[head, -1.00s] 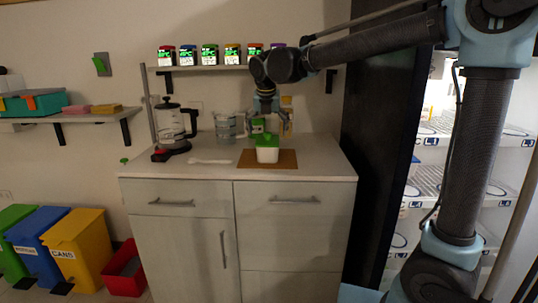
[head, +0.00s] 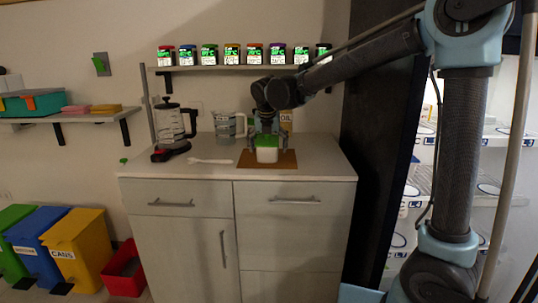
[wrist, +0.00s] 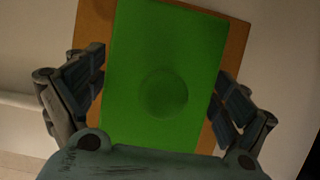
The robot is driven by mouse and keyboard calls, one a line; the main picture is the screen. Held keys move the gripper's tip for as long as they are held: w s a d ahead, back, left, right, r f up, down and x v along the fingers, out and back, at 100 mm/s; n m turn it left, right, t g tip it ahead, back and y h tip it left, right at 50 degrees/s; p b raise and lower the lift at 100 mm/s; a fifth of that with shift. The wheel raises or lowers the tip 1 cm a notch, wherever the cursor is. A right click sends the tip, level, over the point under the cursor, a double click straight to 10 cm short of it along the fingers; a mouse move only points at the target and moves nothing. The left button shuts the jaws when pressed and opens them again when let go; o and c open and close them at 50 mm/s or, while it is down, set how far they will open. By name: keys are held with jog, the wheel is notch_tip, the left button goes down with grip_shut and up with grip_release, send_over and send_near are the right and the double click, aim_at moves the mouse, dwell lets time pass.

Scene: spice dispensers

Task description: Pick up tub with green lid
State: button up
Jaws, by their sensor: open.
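The tub with the green lid (head: 267,155) stands upright on a brown board (head: 287,160) on the counter. Its body is white, and its green lid (wrist: 165,75) fills the middle of the wrist view. My gripper (head: 267,140) is over the tub from above, with its fingers open. In the wrist view my gripper (wrist: 162,88) has one finger on each side of the lid, with a small gap at each side. How far the fingers reach down beside the white body is hard to tell.
A glass measuring jug (head: 228,126) and a French press (head: 172,128) stand to the left on the counter (head: 200,173). A white spoon-like utensil (head: 210,161) lies in front. An oil carton (head: 287,121) stands behind. A shelf (head: 215,68) of spice dispensers hangs above.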

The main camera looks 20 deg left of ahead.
jog(key=shift+f, duration=0.25)
dwell(0.5)
jog(key=shift+c, duration=0.3)
jog(key=c, duration=1.4)
